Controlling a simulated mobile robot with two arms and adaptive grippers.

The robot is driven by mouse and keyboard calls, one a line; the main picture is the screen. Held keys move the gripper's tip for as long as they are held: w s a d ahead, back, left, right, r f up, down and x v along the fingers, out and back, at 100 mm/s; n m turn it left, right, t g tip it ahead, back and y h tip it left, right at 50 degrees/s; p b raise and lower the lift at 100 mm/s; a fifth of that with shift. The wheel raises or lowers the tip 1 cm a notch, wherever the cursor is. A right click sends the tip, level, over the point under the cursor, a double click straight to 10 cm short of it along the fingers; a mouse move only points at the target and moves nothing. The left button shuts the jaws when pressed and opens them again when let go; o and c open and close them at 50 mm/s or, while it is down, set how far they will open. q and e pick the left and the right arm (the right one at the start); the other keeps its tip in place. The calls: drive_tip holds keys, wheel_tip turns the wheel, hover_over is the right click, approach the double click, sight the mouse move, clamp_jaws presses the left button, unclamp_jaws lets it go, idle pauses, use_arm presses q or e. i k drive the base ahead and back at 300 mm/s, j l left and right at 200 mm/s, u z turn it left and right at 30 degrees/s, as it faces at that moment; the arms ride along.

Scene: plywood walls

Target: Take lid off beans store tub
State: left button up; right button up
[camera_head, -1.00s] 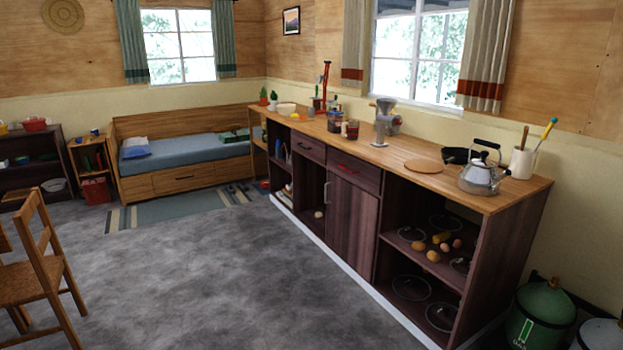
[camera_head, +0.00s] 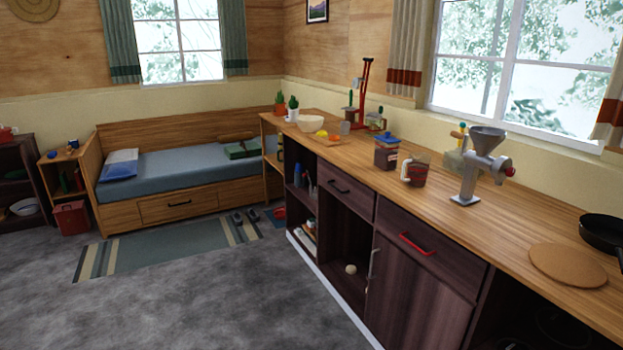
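A small tub (camera_head: 386,155) with a blue lid (camera_head: 384,136) and dark reddish contents stands upright on the wooden counter (camera_head: 480,221). The lid appears to sit on top of the tub. I cannot read its label, so I cannot tell for sure that it is the beans store tub. Neither of my grippers is in view.
A measuring jug (camera_head: 418,171) with dark contents stands right of the tub, and a metal grinder (camera_head: 477,170) farther right. A cork mat (camera_head: 567,265) and a black pan (camera_head: 601,231) lie nearer. The grey floor (camera_head: 230,300) before the counter is clear.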

sight(387, 138)
drive_tip(key=i+z, duration=0.25)
drive_tip(key=i, duration=0.2)
drive_tip(key=i+j+z, duration=0.25)
drive_tip(key=i, duration=0.15)
drive_tip(key=i+j+z, duration=0.2)
drive_tip(key=i, duration=0.2)
drive_tip(key=i+j+z, duration=0.25)
drive_tip(key=i, duration=0.15)
